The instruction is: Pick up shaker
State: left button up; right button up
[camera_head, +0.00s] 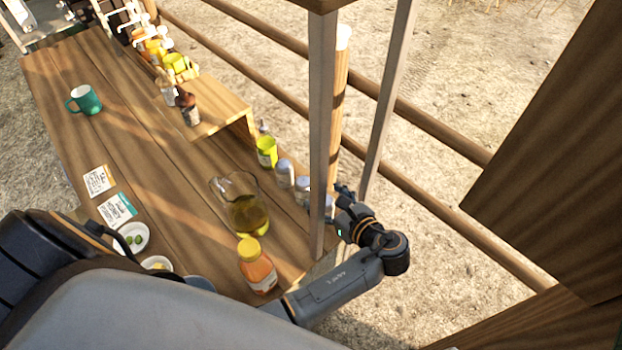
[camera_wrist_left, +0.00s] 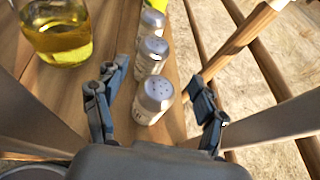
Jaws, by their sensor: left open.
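Three shakers with silvery perforated lids stand in a row along the right edge of the wooden counter in the head view: a far one (camera_head: 285,173), a middle one (camera_head: 303,190) and a near one (camera_head: 329,207), partly hidden by a post. In the left wrist view the near shaker (camera_wrist_left: 153,98) stands upright between the spread fingers of my left gripper (camera_wrist_left: 155,110), apart from both. The middle shaker (camera_wrist_left: 151,54) and far shaker (camera_wrist_left: 152,20) are beyond it. In the head view my left gripper (camera_head: 343,192) is beside the post. My right gripper is not in view.
A glass pitcher of yellow liquid (camera_head: 242,204) and an orange bottle with a yellow cap (camera_head: 257,265) stand left of the shakers. A metal post (camera_head: 322,120) rises close to my gripper. A yellow-green container (camera_head: 266,152) stands behind. A teal mug (camera_head: 84,100) is farther off.

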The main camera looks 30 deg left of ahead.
aim_at(307, 185)
pick_arm(q)
jog(key=shift+a+f, duration=0.25)
jog(key=shift+a, duration=0.45)
jog(key=p+x, duration=0.2)
jog(key=x, duration=0.3)
jog(key=shift+a, duration=0.3)
jog(key=shift+w+a+f, duration=0.1)
jog(key=shift+a+f, duration=0.1)
jog(key=shift+a, duration=0.1)
jog(key=shift+c, duration=0.2)
jog(key=c, duration=1.2)
jog(key=shift+c, duration=0.2)
jog(key=shift+r, duration=0.1)
